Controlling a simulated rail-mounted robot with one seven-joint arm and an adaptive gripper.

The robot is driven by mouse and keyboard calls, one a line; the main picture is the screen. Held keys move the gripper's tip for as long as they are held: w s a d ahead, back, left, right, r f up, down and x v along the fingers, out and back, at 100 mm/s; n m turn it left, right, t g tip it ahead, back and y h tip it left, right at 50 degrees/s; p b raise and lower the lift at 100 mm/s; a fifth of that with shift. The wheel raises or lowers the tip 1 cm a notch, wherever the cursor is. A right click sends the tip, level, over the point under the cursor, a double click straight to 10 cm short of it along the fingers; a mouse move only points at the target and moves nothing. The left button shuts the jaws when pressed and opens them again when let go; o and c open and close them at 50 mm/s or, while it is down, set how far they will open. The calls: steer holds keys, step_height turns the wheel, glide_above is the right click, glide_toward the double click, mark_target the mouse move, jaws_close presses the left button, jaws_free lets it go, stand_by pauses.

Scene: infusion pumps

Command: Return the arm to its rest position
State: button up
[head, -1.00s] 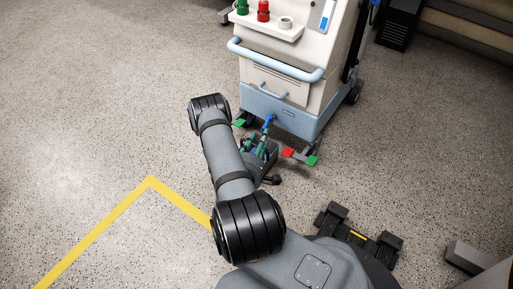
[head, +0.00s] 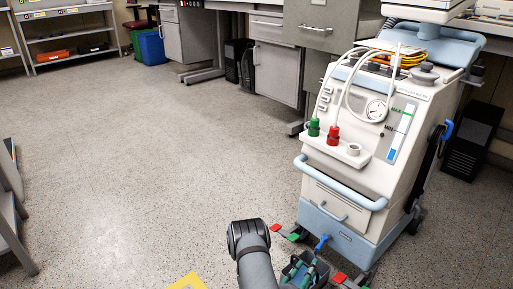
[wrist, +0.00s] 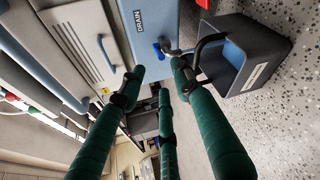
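My gripper (head: 301,268) is low in front of the white and pale-blue pump cart (head: 375,125), at the bottom of the head view. In the wrist view its green-padded fingers (wrist: 160,76) stand apart with nothing between them. Beyond the tips is the cart's blue front panel marked DRAIN (wrist: 143,28), with a small blue valve handle (wrist: 160,52). The handle also shows in the head view (head: 322,242). A dark grey container (wrist: 245,60) with a handle is at the right of the fingers, by the drain. My arm is bent and cut off by the bottom edge.
Cabinets (head: 278,60) line the back, and a shelf rack (head: 70,40) is at the far left.

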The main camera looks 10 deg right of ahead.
mark_target(318, 250)
steer(key=x, duration=1.1)
steer(key=shift+w+d, duration=0.25)
steer(key=shift+s+a, duration=0.1)
steer(key=shift+s+a+f, duration=0.1)
steer(key=v, duration=1.1)
steer(key=x, duration=1.1)
steer(key=shift+w+d+r+p, duration=0.2)
steer(key=shift+w+d+p, duration=0.05)
steer(key=shift+d+p, duration=0.1)
steer(key=shift+s+r+p, duration=0.15)
steer(key=shift+s+p, duration=0.1)
steer(key=shift+p, duration=0.65)
steer(key=shift+d+n+t+y+p, duration=0.1)
steer(key=shift+n+t+y+p, duration=0.35)
steer(key=shift+p, duration=0.5)
steer(key=shift+s+d+f+n+t+y+p, duration=0.1)
steer(key=shift+n+t+y+p, duration=0.1)
steer(key=shift+n+y+p, duration=0.4)
steer(key=shift+s+d+f+n+t+y+p, duration=0.1)
steer(key=shift+f+t+y+p, duration=0.05)
steer(key=shift+p, duration=0.7)
